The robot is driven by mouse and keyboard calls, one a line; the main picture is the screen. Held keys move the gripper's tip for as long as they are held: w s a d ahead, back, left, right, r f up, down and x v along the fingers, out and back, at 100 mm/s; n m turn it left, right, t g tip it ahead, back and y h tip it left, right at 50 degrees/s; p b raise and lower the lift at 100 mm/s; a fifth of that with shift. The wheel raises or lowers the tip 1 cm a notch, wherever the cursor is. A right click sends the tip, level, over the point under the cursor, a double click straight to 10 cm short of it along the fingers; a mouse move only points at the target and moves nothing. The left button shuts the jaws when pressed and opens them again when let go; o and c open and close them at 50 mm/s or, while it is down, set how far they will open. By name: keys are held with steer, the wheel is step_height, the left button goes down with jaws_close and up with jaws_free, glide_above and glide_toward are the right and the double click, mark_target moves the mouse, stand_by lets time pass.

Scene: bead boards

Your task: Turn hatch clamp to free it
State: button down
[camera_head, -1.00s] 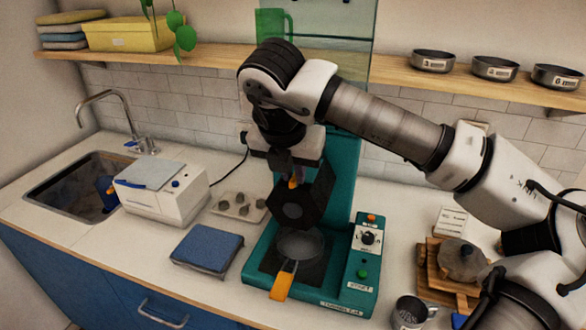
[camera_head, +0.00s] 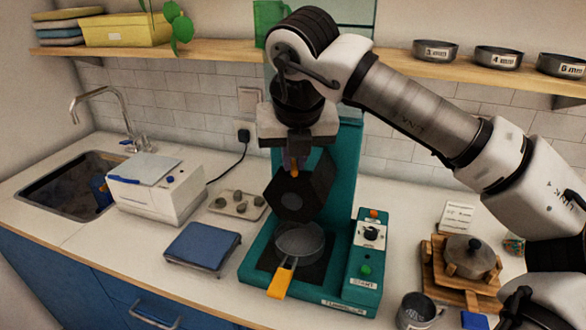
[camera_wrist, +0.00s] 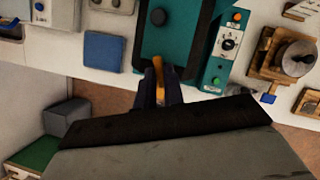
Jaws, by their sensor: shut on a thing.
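The teal machine (camera_head: 345,200) stands on the counter. A black hexagonal hatch (camera_head: 312,188) hangs tilted in its middle, above a round grey pan (camera_head: 300,238) with an orange handle (camera_head: 281,283). The small orange hatch clamp (camera_head: 294,174) shows at the top of the hatch. My gripper (camera_head: 294,163) comes down from above and is shut on this clamp. In the wrist view the orange clamp (camera_wrist: 158,70) lies between my two dark fingers (camera_wrist: 160,92), which hide part of it. I cannot tell the clamp's exact angle.
A control panel (camera_head: 369,250) with a knob and green button is on the machine's right. A blue pad (camera_head: 201,246), a stone tray (camera_head: 238,204) and a white box (camera_head: 156,191) stand left. A wooden stand with a lidded pot (camera_head: 468,258) and a metal cup (camera_head: 416,311) stand right.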

steer(key=n+y+b, duration=0.1)
steer(key=n, duration=0.1)
steer(key=shift+d+n, duration=0.15)
steer(key=shift+n, duration=0.25)
steer(key=n+g+y, duration=0.1)
steer(key=n, duration=0.2)
steer(key=shift+w+d+n, duration=0.1)
steer(key=shift+n, duration=0.2)
steer(key=n+g+y, duration=0.1)
steer(key=n, duration=0.2)
steer(key=shift+w+d+r, duration=0.1)
steer(key=shift+w, duration=0.05)
steer(key=shift+w+n+g+y+p, duration=0.1)
steer(key=shift+n+g+y+p, duration=0.35)
steer(key=shift+n, duration=1.35)
steer(key=c, duration=1.5)
jaws_free()
steer(key=shift+d+g, duration=0.1)
steer(key=shift+g, duration=0.15)
